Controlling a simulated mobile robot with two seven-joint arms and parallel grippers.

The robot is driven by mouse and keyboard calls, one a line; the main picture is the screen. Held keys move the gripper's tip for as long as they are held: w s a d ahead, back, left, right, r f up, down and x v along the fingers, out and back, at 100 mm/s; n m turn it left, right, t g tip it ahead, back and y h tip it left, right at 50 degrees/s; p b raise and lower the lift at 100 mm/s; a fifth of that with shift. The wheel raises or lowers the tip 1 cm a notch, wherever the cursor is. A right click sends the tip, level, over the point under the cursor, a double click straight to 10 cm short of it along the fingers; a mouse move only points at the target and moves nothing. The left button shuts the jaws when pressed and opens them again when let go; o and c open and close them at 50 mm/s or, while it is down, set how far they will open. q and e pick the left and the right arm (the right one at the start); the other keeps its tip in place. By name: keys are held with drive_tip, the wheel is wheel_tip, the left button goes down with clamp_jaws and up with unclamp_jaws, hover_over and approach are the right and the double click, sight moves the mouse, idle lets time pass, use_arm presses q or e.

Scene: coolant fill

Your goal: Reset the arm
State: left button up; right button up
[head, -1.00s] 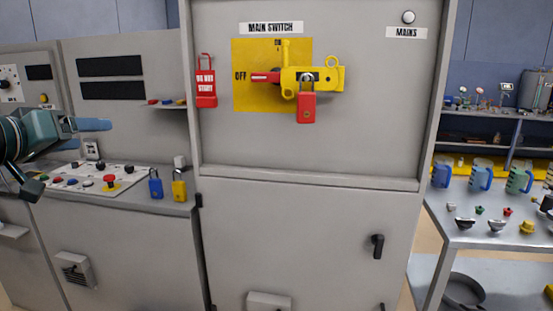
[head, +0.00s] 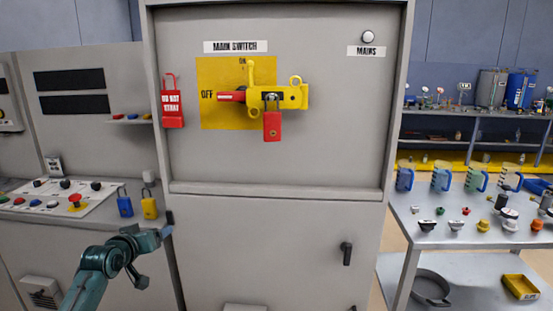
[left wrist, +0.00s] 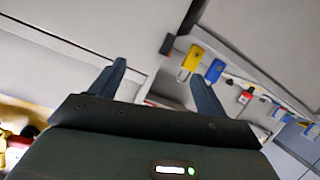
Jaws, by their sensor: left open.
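My left gripper (head: 154,257) is low in the head view, in front of the grey cabinet's lower left edge and below the padlocks on the console. Its jaws are open and empty. In the left wrist view its two fingers (left wrist: 158,72) stand apart with nothing between them. My right gripper is not in view. The main switch handle (head: 231,97) points to OFF, with a yellow lockout bracket (head: 292,97) and a closed red padlock (head: 272,126) on it. A red "do not start" tag (head: 172,108) hangs to its left.
A blue padlock (head: 125,206) and a yellow padlock (head: 149,207) stand on the console's right end, beside a button panel (head: 50,197). The cabinet door (head: 270,250) has a black handle (head: 346,255). A table (head: 400,222) with jugs and caps stands at the right.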

use_arm(q)
drive_tip(key=w+a+r+m+t+y, duration=0.1)
drive_tip(key=a+r+m+t+y, duration=0.2)
drive_tip(key=r+m, duration=0.25)
drive_tip(key=s+d+f+m+g+h, duration=0.1)
drive_tip(key=s+d+f+g+h, duration=0.1)
drive_tip(key=s+d+f, duration=0.55)
drive_tip(key=s+d+f+g+h, duration=0.15)
drive_tip(key=s+d+f, duration=0.35)
drive_tip(key=s+f, duration=0.6)
drive_tip(key=s+d+f+g, duration=0.1)
drive_tip(key=s+d+f, duration=0.1)
drive_tip(key=s, duration=0.5)
drive_tip(key=s+d+f+g+h, duration=0.1)
drive_tip(key=s+d+f, duration=0.2)
drive_tip(key=s, duration=0.4)
drive_tip(key=s+d+f+g+h, duration=0.1)
drive_tip(key=s+d+f, duration=0.2)
drive_tip(key=s, duration=0.4)
drive_tip(key=shift+d+n, duration=0.45)
drive_tip(key=shift+d, duration=0.05)
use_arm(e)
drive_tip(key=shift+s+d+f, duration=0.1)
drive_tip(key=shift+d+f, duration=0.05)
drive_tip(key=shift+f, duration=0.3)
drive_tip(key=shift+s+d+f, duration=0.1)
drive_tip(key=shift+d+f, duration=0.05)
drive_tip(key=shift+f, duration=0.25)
